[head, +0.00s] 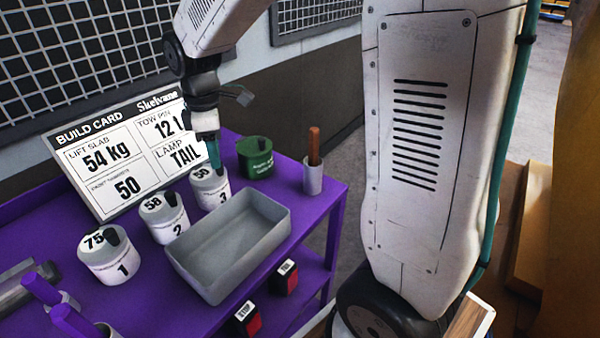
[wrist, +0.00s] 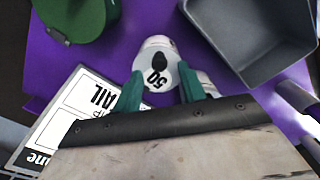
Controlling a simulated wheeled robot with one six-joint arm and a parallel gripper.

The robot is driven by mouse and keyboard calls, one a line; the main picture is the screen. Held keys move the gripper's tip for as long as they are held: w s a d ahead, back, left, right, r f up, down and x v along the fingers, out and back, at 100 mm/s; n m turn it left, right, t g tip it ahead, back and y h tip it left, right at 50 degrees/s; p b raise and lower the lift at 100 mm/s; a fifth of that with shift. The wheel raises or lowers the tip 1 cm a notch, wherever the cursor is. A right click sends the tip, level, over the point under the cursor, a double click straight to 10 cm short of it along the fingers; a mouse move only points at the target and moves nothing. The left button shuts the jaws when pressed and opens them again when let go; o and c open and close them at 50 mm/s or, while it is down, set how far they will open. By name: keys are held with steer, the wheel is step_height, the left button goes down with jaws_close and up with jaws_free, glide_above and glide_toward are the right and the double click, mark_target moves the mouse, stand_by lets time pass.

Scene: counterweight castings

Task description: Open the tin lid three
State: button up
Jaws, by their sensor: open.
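Tin three (head: 212,191) is a white can marked 3 on the purple bench, at the right end of a row of tins. Its lid (head: 201,173) is on, marked 50, with a dark knob. In the wrist view the lid (wrist: 151,66) shows from above, its knob near the middle. My gripper (head: 213,158) points down just above this lid, with green fingers. In the wrist view my gripper (wrist: 160,83) is open and empty, a finger to either side of the lid's near part. Whether a finger touches the tin cannot be told.
Tin two (head: 165,218) and tin one (head: 110,260) stand to the left, lids on. A grey tray (head: 188,270) lies in front, empty. A green canister (head: 255,158) and a cup (head: 313,178) stand to the right. A build card (head: 120,150) leans behind.

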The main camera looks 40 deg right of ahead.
step_height(320, 180, up, 4)
steer(key=shift+f, duration=0.2)
steer(key=shift+s+r+m, duration=0.2)
steer(key=shift+m, duration=0.2)
steer(key=s+d+r+m, duration=0.1)
steer(key=s+m, duration=0.5)
steer(key=s, duration=0.5)
steer(key=s+d+m, duration=0.2)
steer(key=s+m, duration=0.4)
steer(key=s, duration=0.6)
steer(key=shift+s+r, duration=0.15)
steer(key=shift+r, duration=0.2)
